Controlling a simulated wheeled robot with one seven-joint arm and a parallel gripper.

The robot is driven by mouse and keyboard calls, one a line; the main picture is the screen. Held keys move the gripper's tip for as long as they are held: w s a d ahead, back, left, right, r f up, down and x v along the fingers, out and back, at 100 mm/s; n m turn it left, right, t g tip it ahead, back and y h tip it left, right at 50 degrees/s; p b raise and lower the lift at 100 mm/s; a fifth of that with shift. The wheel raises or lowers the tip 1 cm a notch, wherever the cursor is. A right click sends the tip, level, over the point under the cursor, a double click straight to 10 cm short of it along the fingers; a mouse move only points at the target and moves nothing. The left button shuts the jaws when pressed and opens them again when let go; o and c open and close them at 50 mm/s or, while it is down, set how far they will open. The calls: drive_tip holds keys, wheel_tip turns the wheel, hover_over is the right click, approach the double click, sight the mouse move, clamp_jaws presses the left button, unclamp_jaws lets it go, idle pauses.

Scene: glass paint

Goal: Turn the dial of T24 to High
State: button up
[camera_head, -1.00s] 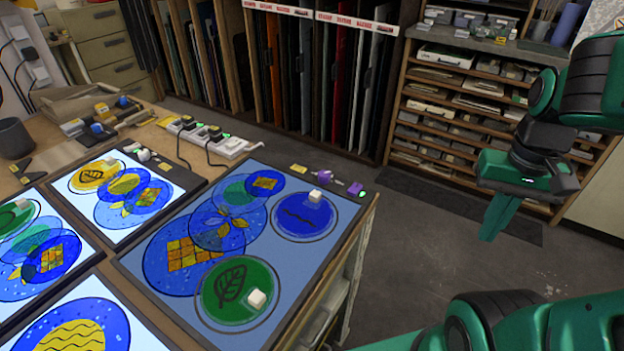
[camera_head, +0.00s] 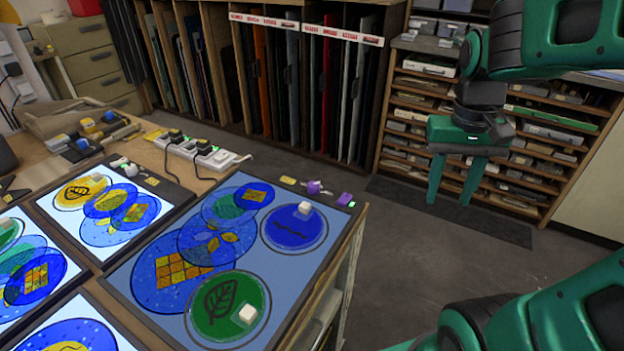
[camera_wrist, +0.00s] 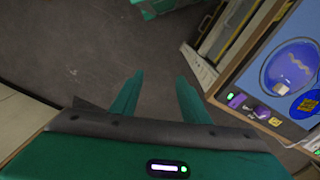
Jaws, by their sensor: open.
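A large light panel (camera_head: 135,272) lies at the right end of the workbench, glowing dim blue, with painted glass discs on it. Along its far edge sit a yellow tag (camera_head: 288,180), a purple dial (camera_head: 314,187) and a purple block (camera_head: 345,199) beside a green light. The dial also shows in the wrist view (camera_wrist: 262,112). I cannot read any label or the dial's setting, so I cannot tell which unit is T24. My gripper (camera_head: 449,200) is open and empty, in the air right of the bench, apart from the dial. Its fingers also show in the wrist view (camera_wrist: 156,88).
A smaller, brighter panel (camera_head: 178,190) with its own white knob (camera_head: 131,171) lies left of the large one. A power strip (camera_head: 203,153) with plugs and cables sits behind them. Shelves (camera_head: 420,85) and sheet racks (camera_head: 300,90) stand behind. The floor right of the bench is clear.

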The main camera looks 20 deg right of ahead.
drive_tip(key=w+a+r+n, duration=0.2)
drive_tip(key=w+a+r, duration=0.1)
drive_tip(key=w+a, duration=0.85)
drive_tip(key=n, duration=0.2)
approach(313, 184)
drive_tip(key=shift+y, duration=0.3)
drive_tip(key=f, duration=0.8)
drive_tip(key=shift+d+f, duration=0.2)
drive_tip(key=shift+d, duration=0.1)
drive_tip(key=shift+c, duration=0.4)
clamp_jaws()
